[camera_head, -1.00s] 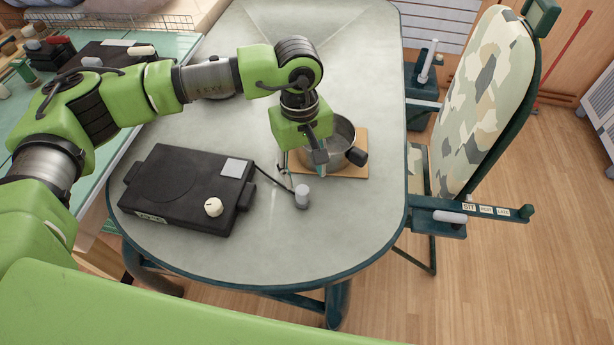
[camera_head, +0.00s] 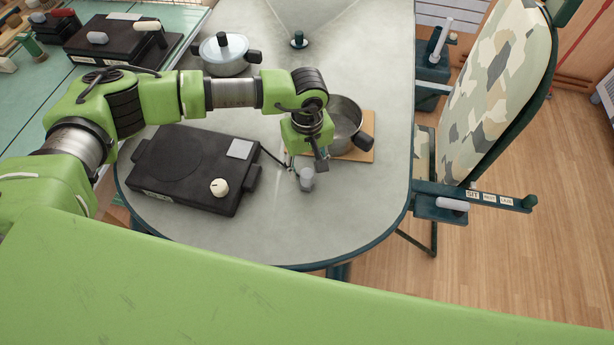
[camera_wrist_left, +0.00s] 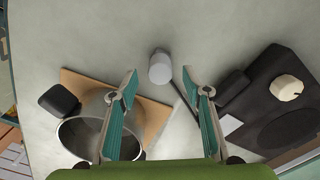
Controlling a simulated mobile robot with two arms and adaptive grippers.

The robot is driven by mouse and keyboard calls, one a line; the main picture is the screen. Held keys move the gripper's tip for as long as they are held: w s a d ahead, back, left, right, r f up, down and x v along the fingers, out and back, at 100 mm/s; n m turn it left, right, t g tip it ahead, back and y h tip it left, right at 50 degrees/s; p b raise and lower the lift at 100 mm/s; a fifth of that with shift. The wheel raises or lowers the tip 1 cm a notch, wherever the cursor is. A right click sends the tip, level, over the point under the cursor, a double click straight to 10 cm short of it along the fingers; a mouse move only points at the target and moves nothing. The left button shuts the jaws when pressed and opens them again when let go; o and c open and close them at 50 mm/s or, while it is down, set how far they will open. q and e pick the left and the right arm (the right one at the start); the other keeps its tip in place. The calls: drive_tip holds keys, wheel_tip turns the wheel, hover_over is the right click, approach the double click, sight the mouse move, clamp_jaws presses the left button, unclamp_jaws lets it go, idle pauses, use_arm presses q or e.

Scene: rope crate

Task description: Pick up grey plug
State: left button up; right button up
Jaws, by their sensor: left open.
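The grey plug (camera_head: 307,180) stands on the grey table, joined by a dark cable to the black hot plate (camera_head: 192,163). In the left wrist view the plug (camera_wrist_left: 160,67) lies just beyond and between my fingertips, with the cable running from it to the right. My left gripper (camera_head: 306,165) is above the table close to the plug, partly hiding the cable. In the left wrist view its two teal-padded fingers (camera_wrist_left: 164,80) are spread wide, with nothing between them. I do not see my right gripper.
A steel pot (camera_head: 344,122) with a black handle sits on a wooden board (camera_head: 362,151) beside my left gripper. A lidded pot (camera_head: 226,56) stands farther back. A camouflage chair (camera_head: 492,95) is at the right. The table's front edge is clear.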

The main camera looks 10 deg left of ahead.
sight(307, 173)
use_arm(q)
wheel_tip(307, 173, down, 2)
drive_tip(key=shift+f+p, duration=0.25)
drive_tip(key=shift+p, duration=0.05)
drive_tip(key=shift+f, duration=0.45)
drive_tip(key=shift+c, duration=0.4)
clamp_jaws()
use_arm(e)
drive_tip(key=shift+s+r, duration=0.5)
drive_tip(key=shift+r, duration=0.1)
